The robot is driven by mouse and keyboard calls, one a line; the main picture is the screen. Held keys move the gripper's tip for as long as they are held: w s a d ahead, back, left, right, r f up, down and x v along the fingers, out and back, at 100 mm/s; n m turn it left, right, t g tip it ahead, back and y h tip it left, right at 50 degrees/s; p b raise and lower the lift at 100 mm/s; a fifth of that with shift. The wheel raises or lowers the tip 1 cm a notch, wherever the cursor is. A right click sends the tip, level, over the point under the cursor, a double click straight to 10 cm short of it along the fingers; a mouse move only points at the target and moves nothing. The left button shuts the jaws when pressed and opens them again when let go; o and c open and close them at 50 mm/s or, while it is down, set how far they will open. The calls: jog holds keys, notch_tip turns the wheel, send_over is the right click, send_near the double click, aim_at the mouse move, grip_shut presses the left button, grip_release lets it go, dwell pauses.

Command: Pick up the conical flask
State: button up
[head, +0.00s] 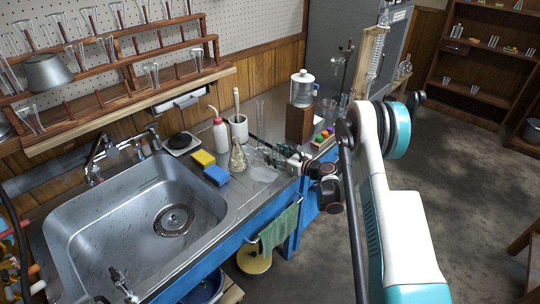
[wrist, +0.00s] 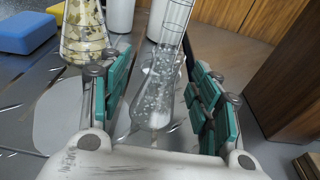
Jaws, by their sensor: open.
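My gripper (wrist: 158,75) is open, with teal pads on both sides of a clear glass vessel (wrist: 158,100) holding pale specks. In the wrist view this vessel shows between the fingers; I cannot tell if it is within their reach. A conical flask (wrist: 84,35) with yellowish bits stands left of the left finger, its neck cut off by the picture edge. In the head view the conical flask (head: 238,158) stands upright on the counter, left of my gripper (head: 283,160). No finger is seen closed on any glass.
A tall glass cylinder (wrist: 174,22) stands behind the clear vessel. A blue sponge (head: 216,175), yellow sponge (head: 203,158), wash bottle (head: 220,135) and white pot (head: 239,128) are near the flask. A wooden block (head: 299,122) stands to the right. The sink (head: 100,215) is at left.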

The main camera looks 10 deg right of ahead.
jog(key=shift+w, duration=0.1)
jog(key=shift+c, duration=0.7)
jog(key=c, duration=0.9)
jog(key=shift+r, duration=0.2)
notch_tip(320, 180, up, 18)
jog(key=p, duration=0.7)
jog(key=s+r+m+h, duration=0.1)
jog(key=s+r, duration=0.2)
jog(key=s, duration=0.4)
jog(key=s+r+m+t+h, duration=0.1)
jog(key=s+r+h, duration=0.1)
jog(key=s, duration=0.6)
jog(key=s+r+m+t+h, duration=0.1)
jog(key=s+r, duration=0.4)
jog(key=s, duration=0.2)
jog(key=shift+s+m+h, duration=0.2)
jog(key=shift+m+h, duration=0.2)
